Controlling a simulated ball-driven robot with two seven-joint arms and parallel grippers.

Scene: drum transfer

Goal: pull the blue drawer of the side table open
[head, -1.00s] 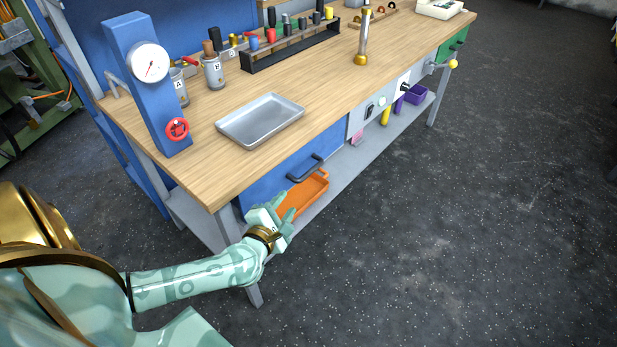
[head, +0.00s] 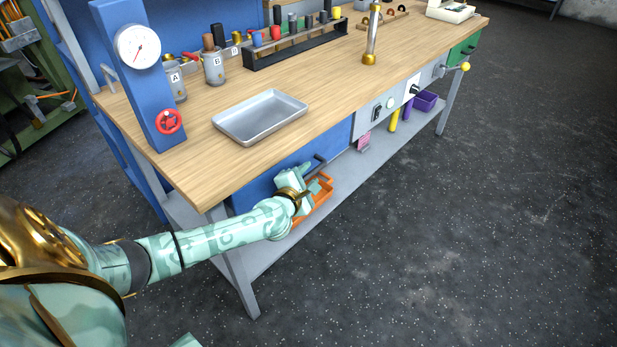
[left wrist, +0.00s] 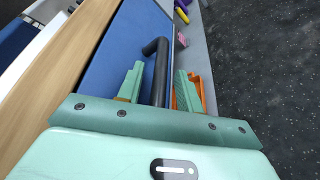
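The blue drawer (head: 262,187) sits under the near-left end of the wooden bench top, its front flush with the bench and closed. Its black bar handle (head: 320,164) is partly hidden behind my left gripper (head: 311,178). In the left wrist view the handle (left wrist: 158,72) lies between the two green fingers of my left gripper (left wrist: 160,88), with a gap on each side. The fingers are apart and not closed on it. The blue drawer front (left wrist: 122,45) is beside the upper-left finger. My right gripper is not in view.
An orange bin (head: 322,203) stands on the lower shelf just below the handle, close to my fingers. The bench top (head: 215,165) holds a metal tray (head: 260,116) and a blue gauge stand (head: 140,80). The dark floor (head: 400,260) in front is clear.

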